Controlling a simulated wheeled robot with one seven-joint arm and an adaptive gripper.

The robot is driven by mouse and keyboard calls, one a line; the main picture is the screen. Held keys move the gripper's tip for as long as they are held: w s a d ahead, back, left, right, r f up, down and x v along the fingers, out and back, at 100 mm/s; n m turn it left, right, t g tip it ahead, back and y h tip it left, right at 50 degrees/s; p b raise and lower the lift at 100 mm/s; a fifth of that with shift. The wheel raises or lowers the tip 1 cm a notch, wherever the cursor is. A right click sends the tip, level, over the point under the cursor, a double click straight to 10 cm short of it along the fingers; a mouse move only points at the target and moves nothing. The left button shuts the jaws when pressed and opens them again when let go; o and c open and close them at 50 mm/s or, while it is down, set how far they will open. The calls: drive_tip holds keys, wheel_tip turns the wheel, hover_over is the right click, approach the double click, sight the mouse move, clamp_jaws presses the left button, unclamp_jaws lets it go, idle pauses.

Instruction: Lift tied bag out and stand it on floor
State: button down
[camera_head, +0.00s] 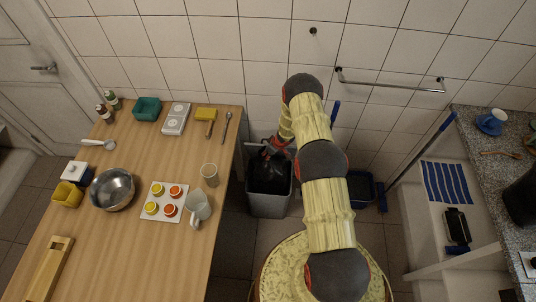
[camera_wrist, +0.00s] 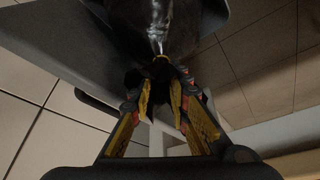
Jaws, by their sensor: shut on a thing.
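The tied bag (camera_head: 268,172) is black and sits inside a grey bin (camera_head: 270,206) on the floor, between the wooden table and my arm. My gripper (camera_head: 272,150) is over the bin's mouth. In the wrist view my gripper (camera_wrist: 160,66) is shut on the gathered neck of the black bag (camera_wrist: 187,30), whose shiny dark body shows beyond the fingertips. The bin's grey wall (camera_wrist: 75,45) shows beside it. The bottom of the bag is hidden inside the bin.
A wooden table (camera_head: 140,235) with a metal bowl (camera_head: 112,189), mugs and jars stands left of the bin. A dark blue bucket (camera_head: 361,188) is to the right behind my arm. A tiled wall (camera_head: 250,60) is close behind. Some tiled floor (camera_head: 236,240) shows near the bin.

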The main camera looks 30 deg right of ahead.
drive_tip(key=shift+w+r+p, duration=0.15)
drive_tip(key=shift+r+p, duration=1.65)
drive_tip(key=shift+r, duration=0.5)
drive_tip(key=shift+r+p, duration=2.3)
drive_tip(key=shift+r, duration=0.3)
wheel_tip(320, 180, up, 5)
drive_tip(key=p, duration=0.4)
drive_tip(key=shift+p, duration=0.3)
